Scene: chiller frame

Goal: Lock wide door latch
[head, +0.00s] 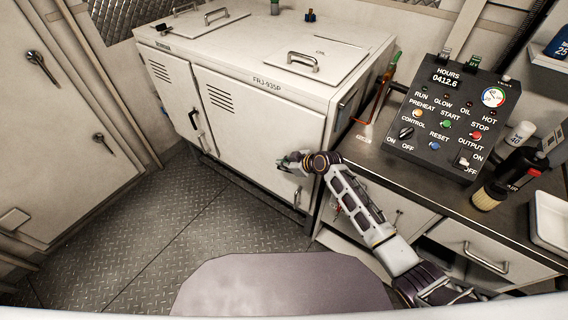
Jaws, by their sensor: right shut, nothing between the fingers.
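The white chiller cabinet (215,55), marked FRJ-935P, stands at the back centre. Its wide door (250,125) is on the right of the front face and looks closed. The narrow door (168,90) on the left has a dark upright handle (195,119). My right gripper (287,162) is shut and empty, close in front of the wide door's lower right part. The wide door's latch is largely hidden behind my gripper and wrist, so I cannot tell its position or whether the gripper touches it. My left gripper is out of view.
A control panel (440,115) stands on the dark counter (375,165) at right. Drawers with a handle (486,258) lie below it. Bottles and a brush (489,196) stand beside the panel. The diamond-plate floor (190,215) is clear. Tall doors (60,140) line the left.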

